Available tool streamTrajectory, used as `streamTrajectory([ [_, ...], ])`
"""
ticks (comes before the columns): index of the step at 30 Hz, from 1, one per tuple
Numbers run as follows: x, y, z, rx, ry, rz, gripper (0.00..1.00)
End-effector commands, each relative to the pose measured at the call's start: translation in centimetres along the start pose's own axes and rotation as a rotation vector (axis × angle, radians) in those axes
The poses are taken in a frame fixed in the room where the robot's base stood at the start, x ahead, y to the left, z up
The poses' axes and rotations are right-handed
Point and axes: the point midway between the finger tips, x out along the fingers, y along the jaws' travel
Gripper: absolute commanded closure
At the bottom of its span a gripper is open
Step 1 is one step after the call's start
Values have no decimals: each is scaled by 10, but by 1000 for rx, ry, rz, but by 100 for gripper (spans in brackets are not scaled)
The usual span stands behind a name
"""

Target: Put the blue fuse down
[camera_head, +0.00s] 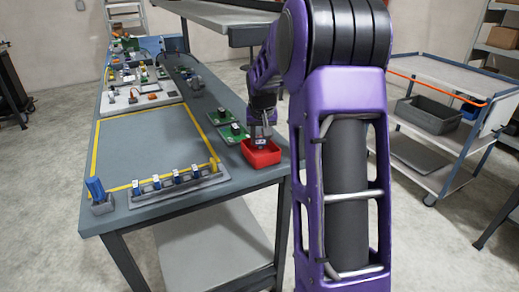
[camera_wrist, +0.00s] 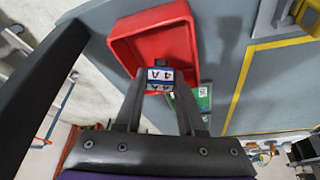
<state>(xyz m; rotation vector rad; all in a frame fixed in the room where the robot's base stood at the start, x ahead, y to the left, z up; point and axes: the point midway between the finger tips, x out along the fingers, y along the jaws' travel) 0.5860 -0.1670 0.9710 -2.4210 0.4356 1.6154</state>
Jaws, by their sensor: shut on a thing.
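The blue fuse (camera_wrist: 160,78), with a white label marked 4A, is between the fingertips of my gripper (camera_wrist: 158,88). My gripper is shut on it. The fuse is over or inside a red tray (camera_wrist: 118,50), near the tray's edge in the wrist view; I cannot tell whether it touches the tray floor. In the head view my gripper (camera_head: 262,136) points down at the red tray (camera_head: 274,158), which stands at the right edge of the bench. The tray looks otherwise empty where I can see into it.
Green circuit boards (camera_head: 219,116) lie beside the tray. A grey rack (camera_head: 198,185) with several blue pieces runs along the bench front. A blue block (camera_head: 95,188) stands in a grey holder at the left corner. The yellow-outlined area (camera_head: 150,145) is clear.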

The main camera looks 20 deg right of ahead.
Motion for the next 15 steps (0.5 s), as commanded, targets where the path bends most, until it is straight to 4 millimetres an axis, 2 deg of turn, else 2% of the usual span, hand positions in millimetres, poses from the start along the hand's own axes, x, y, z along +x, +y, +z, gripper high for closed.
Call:
streamTrajectory([
  [1, 14, 1, 6, 1, -2, 0, 100],
  [3, 21, 1, 9, 1, -2, 0, 100],
  [15, 24, 2, 10, 1, -1, 0, 100],
])
